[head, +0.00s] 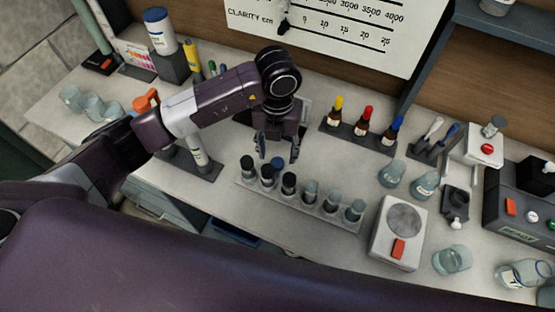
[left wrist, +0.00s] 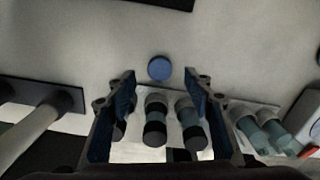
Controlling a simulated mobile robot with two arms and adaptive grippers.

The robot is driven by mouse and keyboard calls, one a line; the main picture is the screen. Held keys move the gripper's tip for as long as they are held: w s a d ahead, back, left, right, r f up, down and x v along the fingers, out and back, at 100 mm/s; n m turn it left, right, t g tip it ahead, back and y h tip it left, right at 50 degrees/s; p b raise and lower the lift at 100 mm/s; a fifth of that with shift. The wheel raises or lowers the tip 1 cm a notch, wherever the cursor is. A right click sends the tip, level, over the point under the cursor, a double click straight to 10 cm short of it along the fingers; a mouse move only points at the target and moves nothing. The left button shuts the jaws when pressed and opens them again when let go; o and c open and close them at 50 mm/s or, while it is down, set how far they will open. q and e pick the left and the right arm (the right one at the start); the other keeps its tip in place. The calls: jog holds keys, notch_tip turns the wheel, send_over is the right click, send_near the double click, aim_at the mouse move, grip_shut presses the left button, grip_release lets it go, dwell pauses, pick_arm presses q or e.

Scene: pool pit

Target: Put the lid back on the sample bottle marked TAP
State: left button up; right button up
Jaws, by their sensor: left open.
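A round blue disc, which looks like the loose lid (head: 278,162), lies on the counter behind the bottle rack (head: 298,204). In the left wrist view the lid (left wrist: 160,68) lies just beyond my fingertips, roughly centred between them. My left gripper (head: 278,152) points down above the lid, open and empty; its fingers also show in the left wrist view (left wrist: 160,82). The rack holds several small bottles in a row: dark-topped bottles (head: 267,175) at the left and clear, pale-topped bottles (head: 332,200) at the right. I cannot read a TAP mark. My right gripper is out of view.
A white scale (head: 388,249) stands right of the rack, with glass beakers (head: 392,173) behind it. A dropper-bottle rack (head: 356,144) stands at the back. A dark stand with a white tube (head: 201,157) is at the left.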

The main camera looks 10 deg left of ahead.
aim_at(277, 163)
pick_arm(q)
jog(key=shift+f+p, duration=0.55)
jog(key=shift+f, duration=1.3)
jog(key=shift+c, duration=0.3)
jog(key=c, duration=0.7)
